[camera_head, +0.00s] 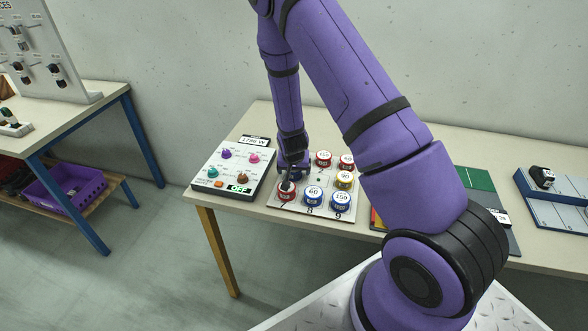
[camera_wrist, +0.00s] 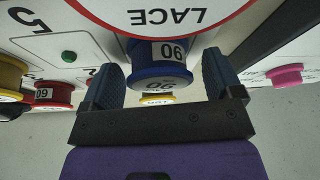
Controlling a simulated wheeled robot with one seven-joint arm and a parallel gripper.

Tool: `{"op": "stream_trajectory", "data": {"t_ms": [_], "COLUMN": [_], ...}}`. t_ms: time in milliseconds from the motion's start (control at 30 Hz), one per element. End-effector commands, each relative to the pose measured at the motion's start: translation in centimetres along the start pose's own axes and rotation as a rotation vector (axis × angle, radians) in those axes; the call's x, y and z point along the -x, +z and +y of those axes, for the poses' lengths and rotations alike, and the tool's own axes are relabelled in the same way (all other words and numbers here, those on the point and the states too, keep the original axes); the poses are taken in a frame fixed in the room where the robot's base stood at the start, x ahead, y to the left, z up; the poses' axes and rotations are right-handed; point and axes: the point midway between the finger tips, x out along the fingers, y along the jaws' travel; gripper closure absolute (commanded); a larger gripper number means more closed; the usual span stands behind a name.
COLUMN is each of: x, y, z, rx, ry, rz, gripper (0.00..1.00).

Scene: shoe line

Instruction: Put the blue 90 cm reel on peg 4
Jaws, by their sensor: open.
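The blue 90 reel (camera_wrist: 158,62) stands between the two fingers of my gripper (camera_wrist: 164,78) in the wrist view, its labels upside down there. My gripper is open, with a finger on each side of the reel. The reel sits in the row beside the empty green peg 5 (camera_wrist: 68,56), where peg 4 would be; the 4 itself is hidden, and I cannot tell whether it is fully down. In the head view my gripper (camera_head: 293,177) is low over the left side of the white peg board (camera_head: 270,202), and the reel is mostly hidden.
A red reel (camera_head: 286,191) stands close in front of my gripper. A blue 60 reel (camera_head: 313,195), a blue 150 reel (camera_head: 341,199) and a yellow reel (camera_head: 345,179) share the board. A knob panel (camera_head: 232,171) lies left of it.

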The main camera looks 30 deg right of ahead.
Motion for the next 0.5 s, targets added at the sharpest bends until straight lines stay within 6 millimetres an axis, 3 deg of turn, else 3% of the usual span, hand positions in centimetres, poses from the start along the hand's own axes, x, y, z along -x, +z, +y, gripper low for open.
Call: {"op": "stream_trajectory", "data": {"t_ms": [167,500], "x": [1.2,6.9], "y": [-0.5,-0.4], "z": [-0.1,-0.1], "rx": [-0.001,0.001], "ry": [-0.002,-0.003], "rz": [0.003,0.003], "gripper": [0.14,0.14]}}
